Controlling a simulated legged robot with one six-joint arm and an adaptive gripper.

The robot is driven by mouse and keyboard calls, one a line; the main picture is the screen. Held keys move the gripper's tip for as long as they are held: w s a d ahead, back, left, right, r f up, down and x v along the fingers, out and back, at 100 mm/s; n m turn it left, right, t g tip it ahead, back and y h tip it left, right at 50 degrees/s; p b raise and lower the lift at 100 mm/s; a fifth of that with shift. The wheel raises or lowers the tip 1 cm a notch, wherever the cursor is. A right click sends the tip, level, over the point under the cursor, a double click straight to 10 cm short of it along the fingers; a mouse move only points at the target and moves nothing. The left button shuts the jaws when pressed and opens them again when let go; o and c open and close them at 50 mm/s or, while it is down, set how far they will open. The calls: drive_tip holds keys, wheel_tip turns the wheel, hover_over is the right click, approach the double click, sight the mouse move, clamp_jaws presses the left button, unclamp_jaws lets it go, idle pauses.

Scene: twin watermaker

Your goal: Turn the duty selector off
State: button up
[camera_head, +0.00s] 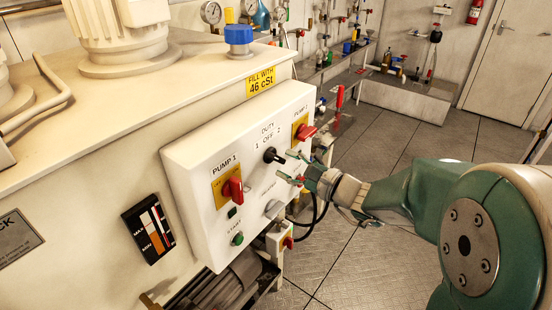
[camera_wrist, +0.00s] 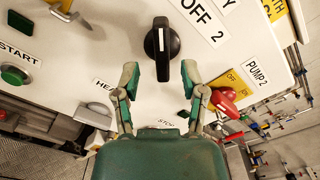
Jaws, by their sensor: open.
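The duty selector (camera_head: 272,155) is a black knob on the white control panel, under the label "DUTY 1 OFF 2". In the wrist view the selector (camera_wrist: 161,48) is upper centre, with its white mark pointing straight up the picture, to the left of the OFF lettering (camera_wrist: 197,10). The "1" is not visible there. My gripper (camera_head: 290,167) is in front of the panel, just right of the knob. In the wrist view my gripper (camera_wrist: 160,74) is open and empty. Its fingertips lie just below the knob, one to each side; contact is not apparent.
Red pump switches (camera_head: 232,189) and (camera_head: 305,131) flank the selector; the PUMP 2 switch (camera_wrist: 223,102) is near my right finger in the wrist view. A green START button (camera_head: 238,238) is below. A blue cap (camera_head: 238,40) stands on the tank top. Floor is clear behind my arm.

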sight(281, 162)
drive_tip(key=shift+x, duration=1.7)
drive_tip(key=shift+c, duration=0.3)
clamp_jaws()
drive_tip(key=shift+d, duration=0.1)
drive_tip(key=m, duration=0.4)
drive_tip(key=shift+f, duration=0.1)
drive_tip(key=m, duration=0.4)
drive_tip(key=shift+m, duration=0.3)
